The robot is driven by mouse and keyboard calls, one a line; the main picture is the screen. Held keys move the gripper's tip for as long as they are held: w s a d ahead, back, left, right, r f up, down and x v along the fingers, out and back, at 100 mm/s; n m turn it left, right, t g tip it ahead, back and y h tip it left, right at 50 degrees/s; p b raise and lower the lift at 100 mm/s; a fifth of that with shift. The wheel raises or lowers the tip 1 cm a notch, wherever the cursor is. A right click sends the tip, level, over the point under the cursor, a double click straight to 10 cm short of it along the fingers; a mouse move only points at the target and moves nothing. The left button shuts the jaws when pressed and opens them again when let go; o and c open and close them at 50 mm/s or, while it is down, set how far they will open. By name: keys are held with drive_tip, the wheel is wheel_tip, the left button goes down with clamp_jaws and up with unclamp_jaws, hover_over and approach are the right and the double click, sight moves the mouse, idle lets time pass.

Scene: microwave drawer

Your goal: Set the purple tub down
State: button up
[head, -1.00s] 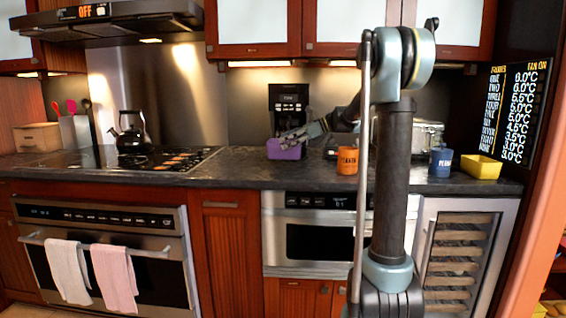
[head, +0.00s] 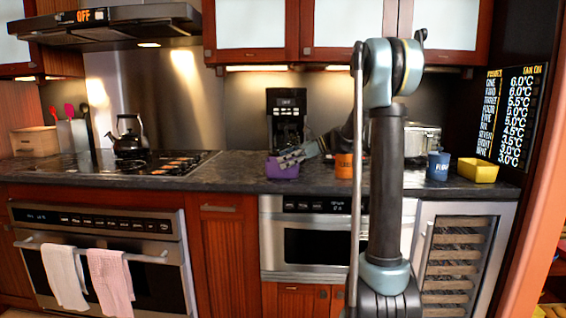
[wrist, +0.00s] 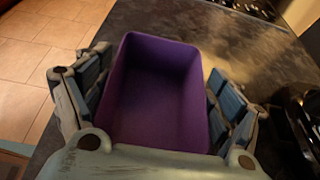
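The purple tub (head: 282,169) is at the counter's front part, below the black coffee maker. It is upright and its bottom is at or very near the counter top; I cannot tell whether it touches. My gripper (head: 290,158) reaches it from the right. In the wrist view the empty tub (wrist: 155,95) sits between the two fingers of my gripper (wrist: 160,100), with a finger pad against each long side. The tub's underside is hidden.
An orange canister (head: 344,166) stands right of the tub, partly behind my arm. A blue canister (head: 438,166) and a yellow tub (head: 478,171) are farther right. The coffee maker (head: 287,116) stands behind. The dark counter (head: 235,175) is clear left of the tub, up to the cooktop.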

drive_tip(key=shift+o, duration=0.2)
drive_tip(key=shift+r, duration=0.1)
drive_tip(key=v, duration=1.2)
drive_tip(key=s+f+n+h, duration=0.1)
drive_tip(key=s, duration=0.2)
drive_tip(key=s+f+n+h, duration=0.1)
drive_tip(key=s+f, duration=0.1)
drive_tip(key=s, duration=0.2)
drive_tip(key=s+f+n+h, duration=0.1)
drive_tip(key=s, duration=0.3)
drive_tip(key=shift+s+a+f+n, duration=0.15)
drive_tip(key=shift+a+n, duration=0.1)
drive_tip(key=shift+n, duration=0.15)
drive_tip(key=s+d+f+n+h, duration=0.3)
drive_tip(key=s+d+f+n, duration=0.1)
drive_tip(key=s+f, duration=0.3)
drive_tip(key=s+d+f+n+t+h, duration=0.1)
drive_tip(key=s+d+f+n+h, duration=0.3)
drive_tip(key=s, duration=0.8)
drive_tip(key=s+d+f+n+h, duration=0.3)
drive_tip(key=s+f+n, duration=0.3)
drive_tip(key=s+f, duration=0.4)
wheel_tip(320, 180, down, 2)
drive_tip(key=shift+s+d+f+n+t, duration=0.25)
drive_tip(key=shift+d+n+t, duration=0.15)
drive_tip(key=shift+d, duration=0.4)
